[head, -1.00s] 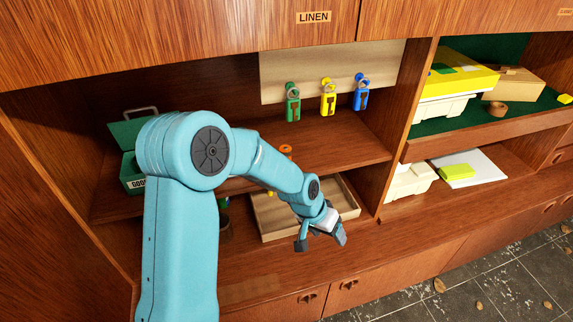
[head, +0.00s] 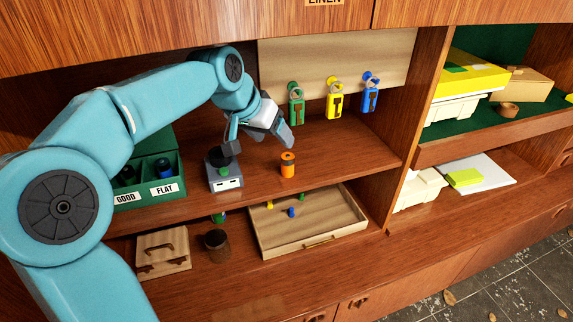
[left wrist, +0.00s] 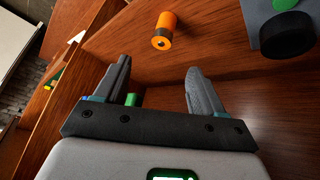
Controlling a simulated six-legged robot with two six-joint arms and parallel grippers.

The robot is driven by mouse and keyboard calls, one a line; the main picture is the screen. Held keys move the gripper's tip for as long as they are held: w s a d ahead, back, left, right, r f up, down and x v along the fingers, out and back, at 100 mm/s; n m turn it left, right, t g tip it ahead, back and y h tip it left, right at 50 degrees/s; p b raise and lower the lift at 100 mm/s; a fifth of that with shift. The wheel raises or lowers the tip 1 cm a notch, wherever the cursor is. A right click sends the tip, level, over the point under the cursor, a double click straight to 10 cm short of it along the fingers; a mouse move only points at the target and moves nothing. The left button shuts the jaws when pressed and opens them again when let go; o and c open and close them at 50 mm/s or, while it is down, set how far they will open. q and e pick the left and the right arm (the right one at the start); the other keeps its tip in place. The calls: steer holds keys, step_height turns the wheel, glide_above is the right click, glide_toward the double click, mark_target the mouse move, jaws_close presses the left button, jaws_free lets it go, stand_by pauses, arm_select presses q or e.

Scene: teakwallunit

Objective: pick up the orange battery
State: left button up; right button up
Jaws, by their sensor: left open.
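The orange battery (head: 288,164) stands upright on the middle shelf, with a dark band near its top. It also shows in the left wrist view (left wrist: 163,32), ahead of the fingers and apart from them. My left gripper (head: 262,143) is open and empty, above and to the left of the battery in the head view. In the left wrist view my two fingers (left wrist: 162,88) are spread with nothing between them. My right gripper is not in view.
A grey device (head: 224,172) with a black knob stands left of the battery. A green box (head: 158,190) labelled GOOD and FLAT is farther left. Green, yellow and blue tags (head: 334,101) hang behind. A wooden tray (head: 340,225) lies on the lower shelf.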

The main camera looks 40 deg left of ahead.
mark_target(286, 157)
arm_select(q)
steer(key=x, duration=0.5)
steer(key=shift+w+f+b, duration=0.15)
steer(key=shift+f+b, duration=0.25)
steer(key=shift+w+f, duration=0.1)
steer(key=shift+f, duration=0.35)
steer(key=b+x, duration=0.1)
steer(key=x, duration=0.3)
steer(key=shift+w+a+f, duration=0.1)
steer(key=shift+a+f, duration=0.05)
steer(key=shift+f, duration=0.15)
steer(key=shift+r, duration=0.1)
jaws_close()
